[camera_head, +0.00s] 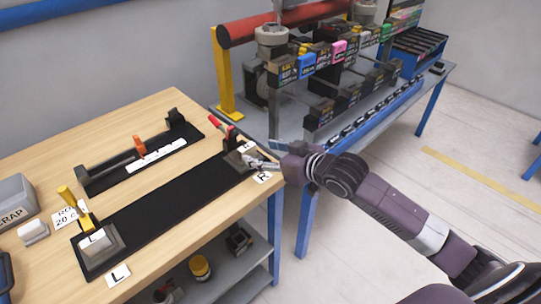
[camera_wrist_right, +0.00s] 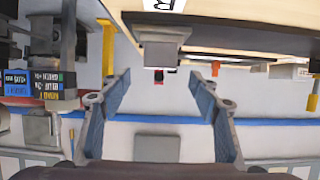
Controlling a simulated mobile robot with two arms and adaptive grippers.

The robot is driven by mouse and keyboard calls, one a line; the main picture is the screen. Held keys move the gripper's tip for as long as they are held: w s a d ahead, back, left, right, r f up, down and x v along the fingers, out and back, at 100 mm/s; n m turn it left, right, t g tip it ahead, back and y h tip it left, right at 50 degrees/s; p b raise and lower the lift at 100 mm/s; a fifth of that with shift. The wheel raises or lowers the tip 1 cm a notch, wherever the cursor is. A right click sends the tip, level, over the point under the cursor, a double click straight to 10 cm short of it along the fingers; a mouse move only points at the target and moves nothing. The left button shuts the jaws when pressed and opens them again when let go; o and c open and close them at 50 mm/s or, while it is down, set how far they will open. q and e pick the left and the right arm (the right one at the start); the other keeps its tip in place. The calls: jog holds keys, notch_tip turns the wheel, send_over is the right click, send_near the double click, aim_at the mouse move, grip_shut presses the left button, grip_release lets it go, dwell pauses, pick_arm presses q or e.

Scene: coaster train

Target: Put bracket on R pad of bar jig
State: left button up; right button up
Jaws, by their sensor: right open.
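The bar jig (camera_head: 165,205) is a long black base on the wooden table, with an L end at the near left and an R end at the far right. A grey block (camera_head: 236,162) sits at the R end, beside a red-handled clamp (camera_head: 222,131); I cannot tell whether it is the bracket or the bare pad. My right gripper (camera_head: 262,160) is at the R end, touching or very close to this block. In the right wrist view its fingers (camera_wrist_right: 158,98) are spread with nothing between them, and a grey block (camera_wrist_right: 161,54) shows just beyond them. My left gripper is out of view.
A yellow-handled clamp (camera_head: 68,196) and grey block (camera_head: 98,244) stand at the L end. A second black fixture (camera_head: 100,181) lies behind. A grey piece (camera_head: 33,231) and scrap bin (camera_head: 14,200) are at the left. A rack (camera_head: 330,95) stands behind my right arm.

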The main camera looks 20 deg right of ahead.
jog(key=shift+v, duration=1.45)
